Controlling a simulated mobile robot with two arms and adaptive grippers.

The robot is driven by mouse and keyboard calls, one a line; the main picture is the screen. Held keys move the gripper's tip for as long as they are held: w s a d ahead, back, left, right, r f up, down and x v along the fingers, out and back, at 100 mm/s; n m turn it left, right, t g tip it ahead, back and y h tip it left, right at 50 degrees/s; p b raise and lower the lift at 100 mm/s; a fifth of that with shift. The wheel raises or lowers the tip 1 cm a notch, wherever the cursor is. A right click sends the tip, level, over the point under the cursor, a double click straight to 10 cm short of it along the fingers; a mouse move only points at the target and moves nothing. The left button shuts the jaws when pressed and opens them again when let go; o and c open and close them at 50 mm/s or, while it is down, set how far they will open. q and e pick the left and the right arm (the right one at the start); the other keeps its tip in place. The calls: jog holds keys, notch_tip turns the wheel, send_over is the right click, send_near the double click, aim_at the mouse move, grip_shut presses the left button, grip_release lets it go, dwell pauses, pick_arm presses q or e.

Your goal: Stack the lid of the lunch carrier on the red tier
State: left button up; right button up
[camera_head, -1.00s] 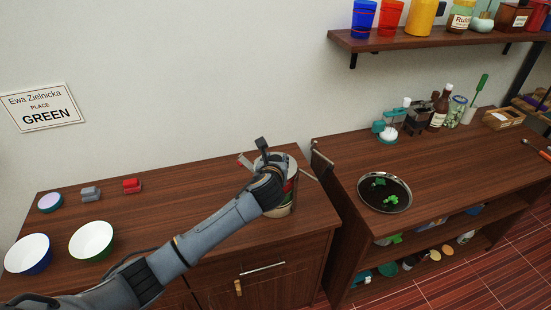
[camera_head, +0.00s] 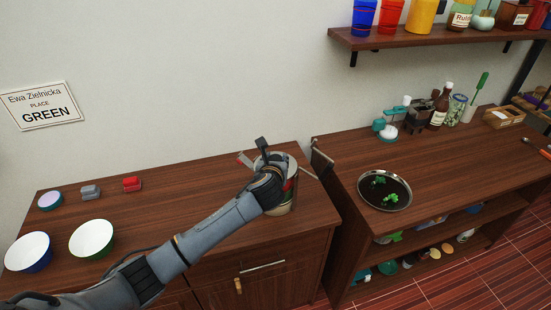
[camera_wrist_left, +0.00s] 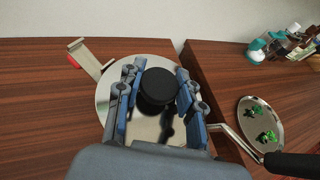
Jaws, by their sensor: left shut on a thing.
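The lunch carrier (camera_head: 285,207) stands near the right end of the left counter, a cylindrical stack partly hidden by my left arm. A red band, the red tier (camera_head: 289,185), shows on its side. Its shiny round lid (camera_wrist_left: 108,92) with a black knob (camera_wrist_left: 158,88) fills the middle of the left wrist view. My left gripper (camera_wrist_left: 156,95) is shut on the knob from above, one finger on each side. The lid is over the stack; I cannot tell whether it rests on the red tier. My right gripper is not in view.
A metal bracket (camera_wrist_left: 88,57) and a bent rod (camera_wrist_left: 232,132) stick out beside the carrier. A round tray (camera_head: 385,206) with green pieces is on the right counter, past a gap.

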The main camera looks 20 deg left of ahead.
pick_arm(q)
jog(key=shift+f, duration=0.25)
jog(key=o, duration=1.2)
jog(key=shift+o, duration=0.2)
